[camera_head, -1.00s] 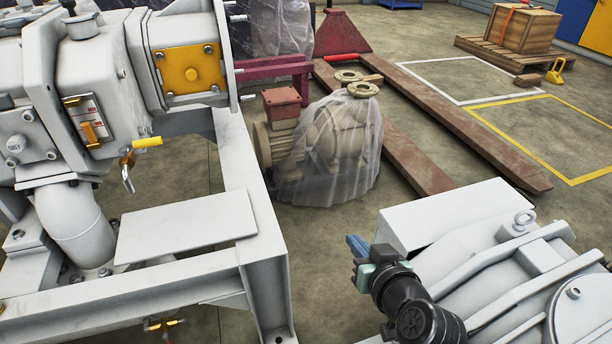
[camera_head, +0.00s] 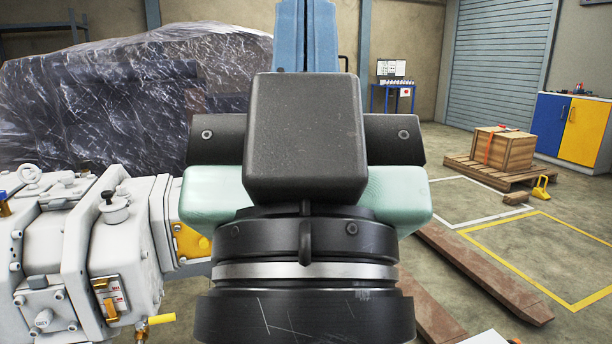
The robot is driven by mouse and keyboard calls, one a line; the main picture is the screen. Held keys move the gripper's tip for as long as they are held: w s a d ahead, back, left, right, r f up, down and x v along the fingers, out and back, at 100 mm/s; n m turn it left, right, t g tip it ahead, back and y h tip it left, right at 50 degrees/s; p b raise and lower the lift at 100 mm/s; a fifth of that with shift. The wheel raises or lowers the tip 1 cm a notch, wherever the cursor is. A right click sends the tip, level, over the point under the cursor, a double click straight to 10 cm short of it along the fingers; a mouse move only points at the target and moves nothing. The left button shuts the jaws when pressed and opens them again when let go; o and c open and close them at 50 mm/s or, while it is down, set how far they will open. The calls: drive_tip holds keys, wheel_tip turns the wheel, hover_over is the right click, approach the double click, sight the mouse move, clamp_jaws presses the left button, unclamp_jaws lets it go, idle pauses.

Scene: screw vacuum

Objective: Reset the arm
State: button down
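My gripper (camera_head: 307,35) fills the middle of the head view, very close to the camera and pointing up. Its black body and pale green housing stand upright, with blue fingers at the top edge. The fingers look close together with a thin line between them, but their tips run out of the picture, so I cannot tell whether they are fully shut. I see nothing held. The grey vacuum pump (camera_head: 120,250) with its yellow plate and yellow-handled valve (camera_head: 160,319) stands at the left, partly hidden behind my gripper.
A large plastic-wrapped machine (camera_head: 100,100) stands behind the pump. At the right are a wooden crate (camera_head: 510,148) on a pallet, a blue and yellow cabinet (camera_head: 570,130), and brown forks (camera_head: 485,272) on the floor. Floor marked with white and yellow lines is open there.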

wheel_tip(320, 180, up, 34)
drive_tip(key=p, duration=3.1)
drive_tip(key=shift+p, duration=0.4)
drive_tip(key=shift+w+r, duration=0.1)
